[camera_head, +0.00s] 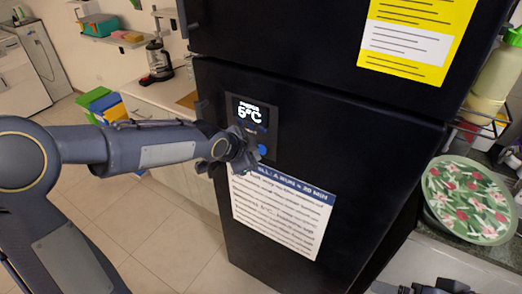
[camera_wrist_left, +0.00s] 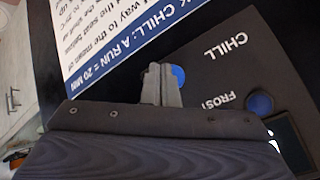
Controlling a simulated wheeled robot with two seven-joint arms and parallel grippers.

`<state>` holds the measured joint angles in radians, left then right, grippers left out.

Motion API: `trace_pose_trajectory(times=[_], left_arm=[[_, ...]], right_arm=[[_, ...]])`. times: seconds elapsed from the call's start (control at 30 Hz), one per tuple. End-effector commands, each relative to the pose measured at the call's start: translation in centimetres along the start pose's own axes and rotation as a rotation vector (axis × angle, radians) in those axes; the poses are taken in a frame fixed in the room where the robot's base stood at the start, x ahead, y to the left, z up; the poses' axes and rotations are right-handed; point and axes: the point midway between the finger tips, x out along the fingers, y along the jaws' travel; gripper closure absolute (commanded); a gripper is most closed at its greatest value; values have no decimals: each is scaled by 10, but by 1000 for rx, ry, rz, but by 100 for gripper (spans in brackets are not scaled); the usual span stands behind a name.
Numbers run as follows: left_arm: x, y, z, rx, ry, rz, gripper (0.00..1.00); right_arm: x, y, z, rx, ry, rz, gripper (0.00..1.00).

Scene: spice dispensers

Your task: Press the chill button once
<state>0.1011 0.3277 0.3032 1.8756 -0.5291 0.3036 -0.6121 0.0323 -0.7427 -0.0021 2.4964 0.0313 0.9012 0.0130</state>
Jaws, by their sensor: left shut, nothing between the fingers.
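The dark control panel (camera_head: 271,131) on the black fridge has a lit display (camera_head: 250,113) reading 5°C. A blue button (camera_head: 262,150) shows beside the fingers of my left gripper (camera_head: 240,153). In the left wrist view, the shut, empty fingertips (camera_wrist_left: 161,70) partly cover one blue button (camera_wrist_left: 178,76). A second blue button (camera_wrist_left: 259,104) is uncovered. I cannot tell whether the fingertips touch the button.
A white notice (camera_head: 282,212) with a blue header hangs below the panel, and a yellow notice (camera_head: 417,40) is on the upper door. A floral plate (camera_head: 470,200) stands at the right.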

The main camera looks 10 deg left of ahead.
Motion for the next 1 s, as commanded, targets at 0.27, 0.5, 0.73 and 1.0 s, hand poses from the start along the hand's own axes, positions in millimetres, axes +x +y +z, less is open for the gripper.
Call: trace_pose_trajectory(times=[0.27, 0.5, 0.73, 1.0], left_arm=[[-2, 2, 2, 0, 0, 1, 100], [-10, 6, 6, -1, 0, 0, 100], [-27, 17, 18, -2, -1, 0, 100], [-38, 27, 27, 0, 0, 0, 100]], right_arm=[[0, 0, 0, 0, 0, 0, 8], [-2, -1, -1, 0, 0, 0, 8], [-7, -3, -4, 0, 0, 0, 8], [-12, -5, -6, 0, 0, 0, 8]])
